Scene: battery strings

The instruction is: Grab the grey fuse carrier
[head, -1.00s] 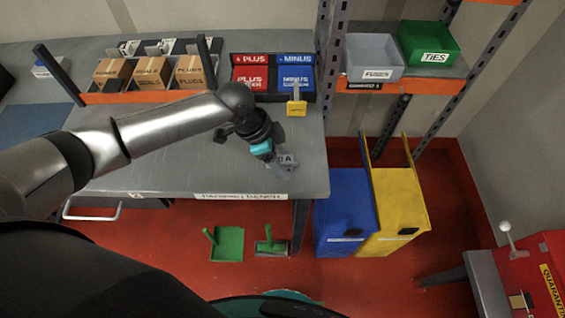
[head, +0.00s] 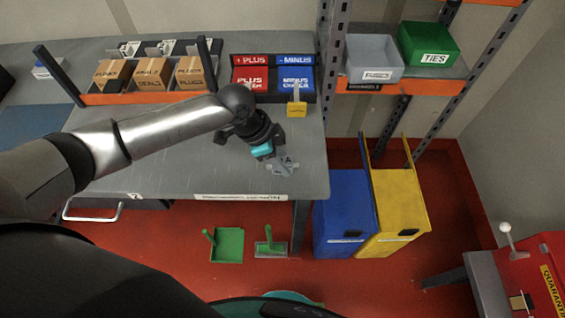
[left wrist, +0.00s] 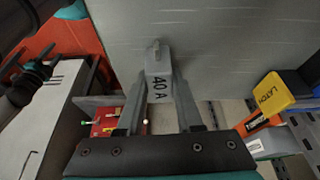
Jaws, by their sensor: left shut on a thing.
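The grey fuse carrier (left wrist: 158,72), marked 40 A, is between the fingers of my left gripper (left wrist: 160,112) in the left wrist view. The gripper is shut on it, and a small tab stands out at its far end. In the head view the carrier (head: 284,164) shows as a small grey piece at the tip of my left gripper (head: 272,156), over the front right part of the bench. The wrist hides part of the fingers there. I cannot tell whether the carrier touches the bench top. My right gripper is not in view.
A yellow latch block (head: 297,109) stands behind my gripper, before the red (head: 250,80) and blue (head: 296,80) bins. Boxes in a rack (head: 150,97) are at the back left. The bench (head: 210,175) is bare around the gripper. Blue (head: 343,215) and yellow (head: 398,215) floor bins stand right.

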